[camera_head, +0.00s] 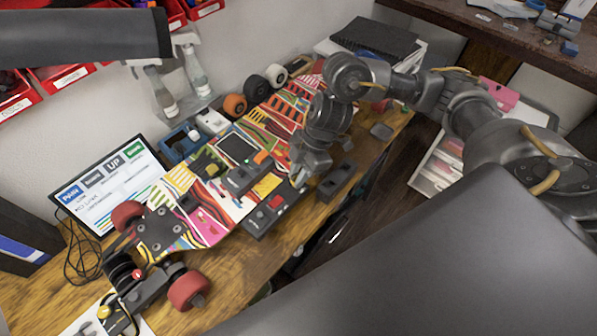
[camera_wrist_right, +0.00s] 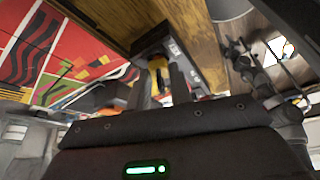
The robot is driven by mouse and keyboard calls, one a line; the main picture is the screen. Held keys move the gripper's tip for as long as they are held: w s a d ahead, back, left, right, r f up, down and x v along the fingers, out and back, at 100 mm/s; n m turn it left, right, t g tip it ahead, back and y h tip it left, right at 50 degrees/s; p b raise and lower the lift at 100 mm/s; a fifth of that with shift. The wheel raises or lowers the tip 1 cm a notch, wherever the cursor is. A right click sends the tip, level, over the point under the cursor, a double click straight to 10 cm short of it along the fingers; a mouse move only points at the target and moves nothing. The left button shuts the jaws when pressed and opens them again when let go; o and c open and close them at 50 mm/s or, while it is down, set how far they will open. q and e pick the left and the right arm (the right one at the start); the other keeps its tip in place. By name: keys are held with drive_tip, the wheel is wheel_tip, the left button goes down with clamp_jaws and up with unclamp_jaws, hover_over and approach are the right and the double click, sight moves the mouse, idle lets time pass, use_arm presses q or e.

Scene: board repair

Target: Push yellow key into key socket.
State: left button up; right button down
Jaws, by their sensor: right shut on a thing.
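My right gripper (camera_head: 302,178) points down at the right edge of the painted board, beside a low black box (camera_head: 336,181) that is probably the key socket. In the right wrist view my gripper's fingers (camera_wrist_right: 162,88) are shut on the yellow key (camera_wrist_right: 157,70), with a black housing (camera_wrist_right: 168,47) bearing white lettering right at the fingertips. I cannot tell whether the key is inside the housing or just against it. The key is hidden by the gripper in the head view. My left gripper is out of view.
The painted board (camera_head: 180,182) with wheels lies along the wooden bench (camera_head: 232,283). A black module with a red button (camera_head: 275,201) and one with an orange part (camera_head: 260,157) are close to the gripper's left. A display (camera_head: 110,185) stands at the left.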

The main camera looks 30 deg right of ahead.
drive_tip(key=shift+f, duration=0.45)
idle(0.7)
drive_tip(key=c, duration=1.2)
unclamp_jaws()
drive_tip(key=shift+o, duration=0.5)
drive_tip(key=shift+o, duration=1)
drive_tip(key=shift+r, duration=0.2)
drive_tip(key=shift+r+p, duration=1.35)
drive_tip(key=shift+p, duration=0.45)
